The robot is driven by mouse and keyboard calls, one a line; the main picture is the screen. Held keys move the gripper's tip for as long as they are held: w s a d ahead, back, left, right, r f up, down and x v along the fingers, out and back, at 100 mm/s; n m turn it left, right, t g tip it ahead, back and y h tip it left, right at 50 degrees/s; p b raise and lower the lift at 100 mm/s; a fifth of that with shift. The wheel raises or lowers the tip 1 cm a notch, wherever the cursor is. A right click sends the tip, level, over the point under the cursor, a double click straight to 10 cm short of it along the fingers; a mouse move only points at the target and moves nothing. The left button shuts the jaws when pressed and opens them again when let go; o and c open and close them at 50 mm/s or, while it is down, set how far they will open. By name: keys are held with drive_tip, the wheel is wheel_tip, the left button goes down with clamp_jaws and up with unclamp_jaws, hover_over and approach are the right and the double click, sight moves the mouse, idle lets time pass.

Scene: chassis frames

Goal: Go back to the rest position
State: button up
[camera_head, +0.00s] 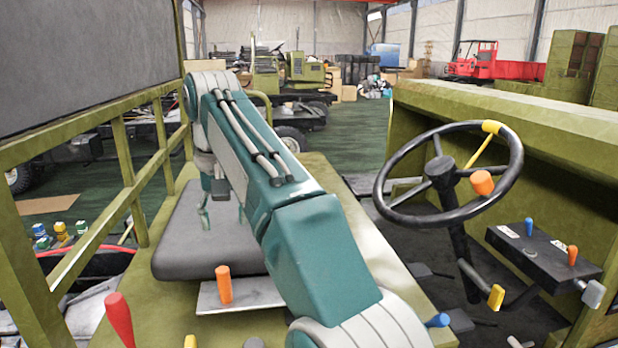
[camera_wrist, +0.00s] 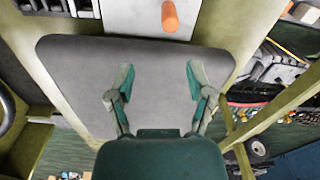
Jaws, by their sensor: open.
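My gripper (camera_wrist: 158,84) is open and empty in the wrist view. Its two green fingers stand apart over a dark grey seat pad (camera_wrist: 75,65). In the head view my teal arm stretches from the bottom centre up to the left, and its wrist end hangs above the same pad (camera_head: 190,250). The gripper (camera_head: 220,205) is small and partly hidden behind my arm there. Whether the fingers touch the pad is not clear.
An orange-topped lever (camera_head: 223,284) stands by the pad's near edge, with a red lever (camera_head: 118,318) to its left. A black steering wheel (camera_head: 450,174) and a control box (camera_head: 540,250) are on the right. An olive railing (camera_head: 128,170) and a dark panel (camera_head: 90,60) bound the left.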

drive_tip(key=s+d+f+m+t, duration=0.1)
drive_tip(key=s+d, duration=0.2)
drive_tip(key=d, duration=0.8)
drive_tip(key=s+d+f+m+t, duration=0.1)
drive_tip(key=s+d+m+t, duration=0.15)
drive_tip(key=d, duration=0.75)
drive_tip(key=s+d+f+m+t, duration=0.1)
drive_tip(key=s+d+f+t, duration=0.1)
drive_tip(key=s+d+f, duration=1)
wheel_tip(320, 180, down, 3)
drive_tip(key=s, duration=0.3)
drive_tip(key=shift+d, duration=0.1)
